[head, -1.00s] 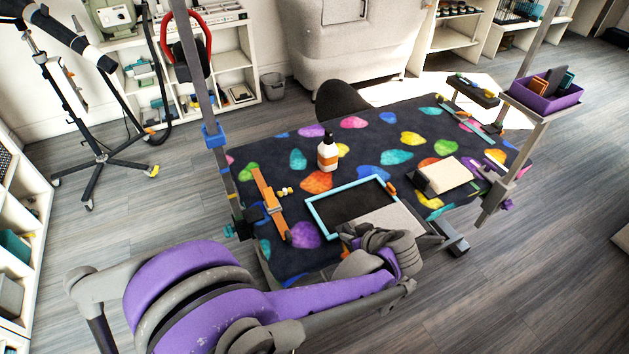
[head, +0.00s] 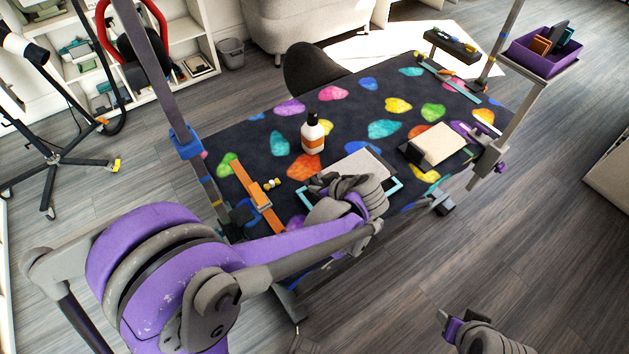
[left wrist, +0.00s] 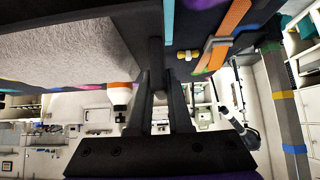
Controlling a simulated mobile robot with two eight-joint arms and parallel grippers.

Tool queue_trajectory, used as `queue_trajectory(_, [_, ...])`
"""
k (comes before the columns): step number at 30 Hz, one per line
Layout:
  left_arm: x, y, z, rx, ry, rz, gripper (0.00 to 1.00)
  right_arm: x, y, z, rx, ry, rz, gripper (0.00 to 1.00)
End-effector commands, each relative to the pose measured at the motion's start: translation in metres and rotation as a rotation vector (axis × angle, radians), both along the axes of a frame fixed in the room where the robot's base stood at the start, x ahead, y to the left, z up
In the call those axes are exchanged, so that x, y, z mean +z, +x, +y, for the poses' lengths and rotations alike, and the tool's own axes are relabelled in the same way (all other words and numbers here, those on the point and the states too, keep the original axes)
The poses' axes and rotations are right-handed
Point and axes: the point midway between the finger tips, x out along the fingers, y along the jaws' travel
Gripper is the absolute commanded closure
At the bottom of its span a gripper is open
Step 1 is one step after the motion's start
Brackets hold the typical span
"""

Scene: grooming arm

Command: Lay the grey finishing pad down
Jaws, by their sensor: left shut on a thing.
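The grey finishing pad (head: 358,165) is a light grey, rough-faced slab; it also fills the upper left of the left wrist view (left wrist: 75,50). My left gripper (head: 320,184), seen close up in the left wrist view (left wrist: 157,75), is shut on its dark edge. The pad is over the cyan-edged frame (head: 396,191) on the patterned table (head: 250,138) and hides much of it. I cannot tell whether the pad touches the frame. My right gripper (head: 452,324) is low at the right, off the table; its jaws are too small to read.
A cream block with dark ends (head: 437,145) lies to the right. An orange bar (head: 256,196) lies to the left. A purple bin (head: 545,60) is on the right post. The table's back middle is clear.

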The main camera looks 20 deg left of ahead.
Motion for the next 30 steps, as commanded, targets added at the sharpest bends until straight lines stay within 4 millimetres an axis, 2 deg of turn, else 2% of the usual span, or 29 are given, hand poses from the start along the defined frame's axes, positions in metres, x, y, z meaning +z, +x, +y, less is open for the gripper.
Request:
queue_trajectory(10, [0.001, 0.0, 0.0, 0.0, 0.007, -0.006, 1.0, -0.001, 0.0, 0.0, 0.0, 0.0, 0.0, 0.5])
queue_trajectory(14, [-0.005, 0.0, 0.0, 0.001, 0.007, -0.005, 1.0, -0.005, -0.001, 0.0, 0.0, 0.0, 0.002, 0.5])
queue_trajectory(30, [-0.049, 0.0, 0.0, 0.001, 0.007, -0.005, 1.0, -0.041, -0.007, 0.0, 0.0, 0.0, 0.014, 0.5])
